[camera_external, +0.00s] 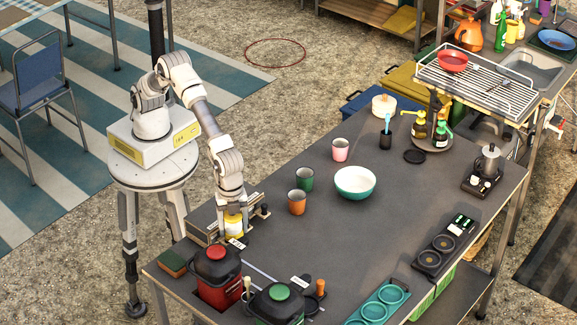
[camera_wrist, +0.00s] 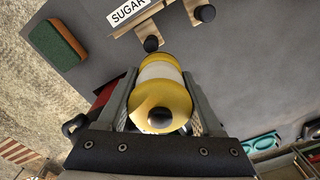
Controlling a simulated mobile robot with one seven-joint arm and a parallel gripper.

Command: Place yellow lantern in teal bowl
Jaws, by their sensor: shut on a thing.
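The yellow lantern (camera_wrist: 160,100) is a yellow and white cylinder with a dark knob on its end. My gripper (camera_wrist: 162,105) is shut on it, with one finger on each side. In the external view my gripper (camera_external: 233,212) points down near the table's left edge, and the lantern (camera_external: 234,226) shows between the fingers. Its base is partly hidden by other items there. The teal bowl (camera_external: 355,190), white inside, stands upright on the table to the right of my gripper and looks empty.
A pink cup (camera_external: 340,150) is behind. A red canister (camera_external: 217,275) and a dark green-lidded canister (camera_external: 278,303) stand in front.

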